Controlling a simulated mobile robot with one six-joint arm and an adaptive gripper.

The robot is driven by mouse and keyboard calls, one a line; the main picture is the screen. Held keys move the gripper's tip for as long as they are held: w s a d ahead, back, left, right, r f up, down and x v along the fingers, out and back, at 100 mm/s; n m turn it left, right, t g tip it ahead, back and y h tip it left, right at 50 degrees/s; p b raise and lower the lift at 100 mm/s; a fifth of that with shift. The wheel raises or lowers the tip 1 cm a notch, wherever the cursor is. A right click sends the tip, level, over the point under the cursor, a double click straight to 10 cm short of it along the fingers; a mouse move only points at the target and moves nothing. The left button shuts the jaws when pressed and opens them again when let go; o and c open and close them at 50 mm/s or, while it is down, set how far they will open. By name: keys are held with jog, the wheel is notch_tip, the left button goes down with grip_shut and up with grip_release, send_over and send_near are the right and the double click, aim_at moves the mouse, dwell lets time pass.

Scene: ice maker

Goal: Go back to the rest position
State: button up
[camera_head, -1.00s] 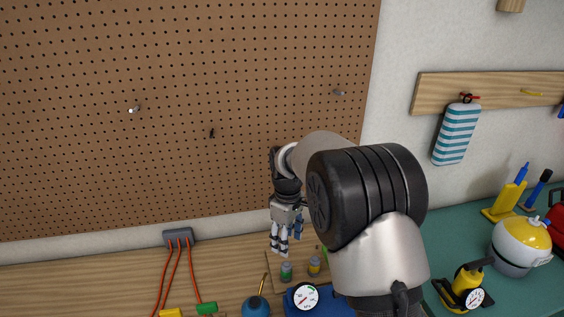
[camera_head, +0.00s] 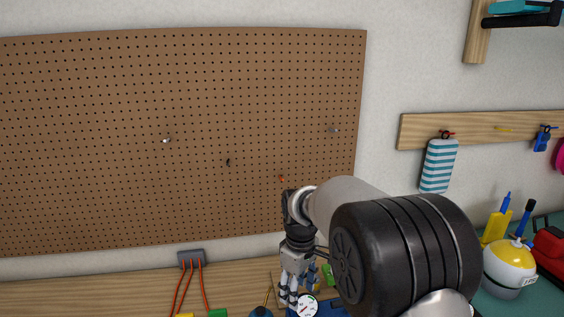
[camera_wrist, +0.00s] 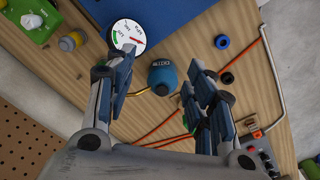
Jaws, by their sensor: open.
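My gripper (camera_head: 290,290) hangs fingers-down over the wooden bench in the head view, with my arm covering the area to its right. In the wrist view my gripper (camera_wrist: 160,95) is open, with its fingers spread and nothing between them. Past the fingers lies the wooden bench (camera_wrist: 180,30). A blue round object with a dark label (camera_wrist: 162,75) and a white dial gauge (camera_wrist: 126,34) are seen beyond the fingertips, apart from them.
A pegboard (camera_head: 130,150) stands behind the bench. A grey box with orange cables (camera_head: 191,258) is at the bench's back. On the right are a striped pad (camera_head: 438,165) and a yellow-and-white round tank (camera_head: 508,270). Small dark rings (camera_wrist: 221,41) lie on the bench.

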jog(key=s+d+r+m+t, duration=0.1)
jog(key=s+d+r+m, duration=0.2)
jog(key=s+r, duration=0.45)
jog(key=s+d+r+m+t, duration=0.1)
jog(key=s+d+r+m, duration=0.1)
jog(key=s+d+r, duration=0.35)
jog(key=s+d+m+t, duration=0.1)
jog(key=s+m, duration=0.4)
jog(key=s, duration=1.2)
jog(key=shift+s+d+f+t, duration=0.35)
jog(key=shift+s+f+t, duration=0.1)
jog(key=shift+t, duration=0.15)
